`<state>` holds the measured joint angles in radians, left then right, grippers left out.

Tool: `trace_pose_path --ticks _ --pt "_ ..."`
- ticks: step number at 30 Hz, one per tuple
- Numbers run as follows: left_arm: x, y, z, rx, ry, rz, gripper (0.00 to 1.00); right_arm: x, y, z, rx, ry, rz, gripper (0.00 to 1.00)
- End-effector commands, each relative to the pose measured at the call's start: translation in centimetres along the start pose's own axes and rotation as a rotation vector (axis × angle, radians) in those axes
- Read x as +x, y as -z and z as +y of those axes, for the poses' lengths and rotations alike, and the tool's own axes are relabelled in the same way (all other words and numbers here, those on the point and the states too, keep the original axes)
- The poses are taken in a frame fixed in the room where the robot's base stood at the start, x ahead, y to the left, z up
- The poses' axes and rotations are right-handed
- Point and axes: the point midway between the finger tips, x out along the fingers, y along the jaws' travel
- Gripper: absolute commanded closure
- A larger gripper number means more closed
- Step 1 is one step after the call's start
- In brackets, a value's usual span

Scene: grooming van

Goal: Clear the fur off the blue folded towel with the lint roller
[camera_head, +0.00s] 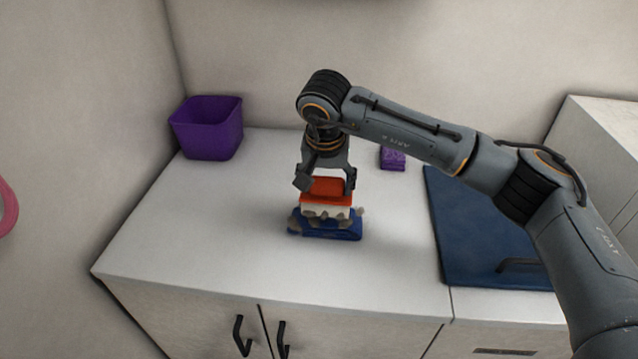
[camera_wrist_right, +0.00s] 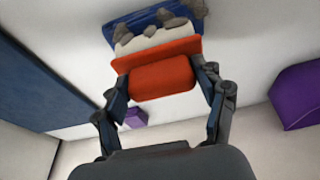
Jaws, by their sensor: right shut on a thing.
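The blue folded towel (camera_head: 326,229) lies on the white counter in the head view, with grey-brown fur clumps along its top and edges. It also shows at the top of the right wrist view (camera_wrist_right: 146,18). My right gripper (camera_head: 326,182) is shut on the orange handle of the lint roller (camera_head: 326,197). The roller's white part (camera_wrist_right: 155,42) is over the towel and seems to touch it, with fur clumps (camera_wrist_right: 174,23) around it. The roller hides the middle of the towel. My left gripper is not in view.
A purple bin (camera_head: 207,128) stands at the counter's back left corner. A dark blue mat (camera_head: 470,235) lies at the right. The counter left of the towel is clear.

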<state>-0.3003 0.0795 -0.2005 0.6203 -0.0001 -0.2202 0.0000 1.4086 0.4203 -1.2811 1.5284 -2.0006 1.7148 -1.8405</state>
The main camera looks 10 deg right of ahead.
Motion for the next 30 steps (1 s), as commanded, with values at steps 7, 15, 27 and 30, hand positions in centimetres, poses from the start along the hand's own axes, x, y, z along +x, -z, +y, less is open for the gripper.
trace_pose_path --ticks 7,15,27,30 --pt "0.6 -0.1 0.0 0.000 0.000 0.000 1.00 0.1 0.1 2.0 0.003 -0.003 0.001 0.55" --pt "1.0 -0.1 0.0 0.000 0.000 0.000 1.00 -0.1 0.0 3.4 0.001 -0.001 -0.001 0.55" --pt "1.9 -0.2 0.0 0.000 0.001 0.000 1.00 0.1 0.0 5.8 0.002 -0.001 0.000 0.55" --pt "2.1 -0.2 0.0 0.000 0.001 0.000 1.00 0.1 0.0 6.6 0.002 -0.002 0.000 0.55"
